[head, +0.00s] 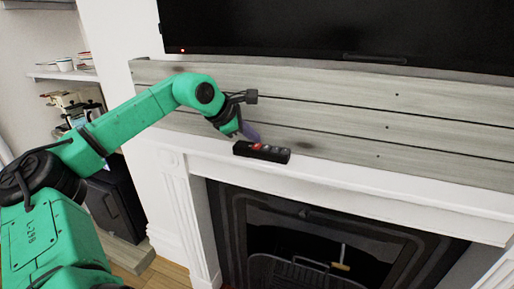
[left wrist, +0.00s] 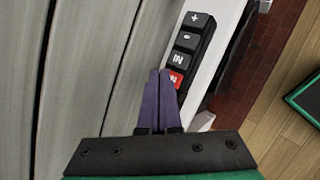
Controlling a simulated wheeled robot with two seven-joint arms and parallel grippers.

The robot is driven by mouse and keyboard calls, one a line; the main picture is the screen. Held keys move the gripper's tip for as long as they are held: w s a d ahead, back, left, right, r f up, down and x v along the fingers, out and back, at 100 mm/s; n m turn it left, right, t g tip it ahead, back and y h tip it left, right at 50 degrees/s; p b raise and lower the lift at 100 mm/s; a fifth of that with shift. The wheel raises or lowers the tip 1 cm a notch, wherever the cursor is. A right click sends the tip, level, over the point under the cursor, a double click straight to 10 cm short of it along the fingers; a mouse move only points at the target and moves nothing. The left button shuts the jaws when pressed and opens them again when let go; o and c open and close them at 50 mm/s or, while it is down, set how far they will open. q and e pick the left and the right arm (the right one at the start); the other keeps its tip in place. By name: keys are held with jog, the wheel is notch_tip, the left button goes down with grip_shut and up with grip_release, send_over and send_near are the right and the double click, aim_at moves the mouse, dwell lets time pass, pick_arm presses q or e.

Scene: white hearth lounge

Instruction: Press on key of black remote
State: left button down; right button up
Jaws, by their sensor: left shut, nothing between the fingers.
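The black remote (head: 264,153) lies on the white mantel shelf (head: 345,176), close to the grey plank wall. It has a row of keys; the red key (head: 257,146) is toward its left end in the head view. In the left wrist view the remote (left wrist: 190,48) runs upward, with plus and minus keys far off and the red key (left wrist: 175,79) nearest me. My left gripper (head: 252,134) is shut and empty, its purple fingers (left wrist: 160,76) pointing down beside the red key. I cannot tell whether the fingertips touch it. My right gripper is not in view.
A black television (head: 340,30) with a small red light hangs above the plank wall (head: 350,100). A dark fireplace (head: 320,235) opens below the mantel. The mantel right of the remote is clear.

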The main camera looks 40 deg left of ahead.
aim_at(253, 146)
pick_arm(q)
jog(key=shift+f+b, duration=0.35)
jog(key=shift+f, duration=0.05)
dwell(0.6)
jog(key=shift+r+p, duration=0.8)
jog(key=shift+p, duration=0.05)
notch_tip(253, 146, up, 5)
jog(key=p, duration=0.5)
jog(key=shift+r, duration=0.1)
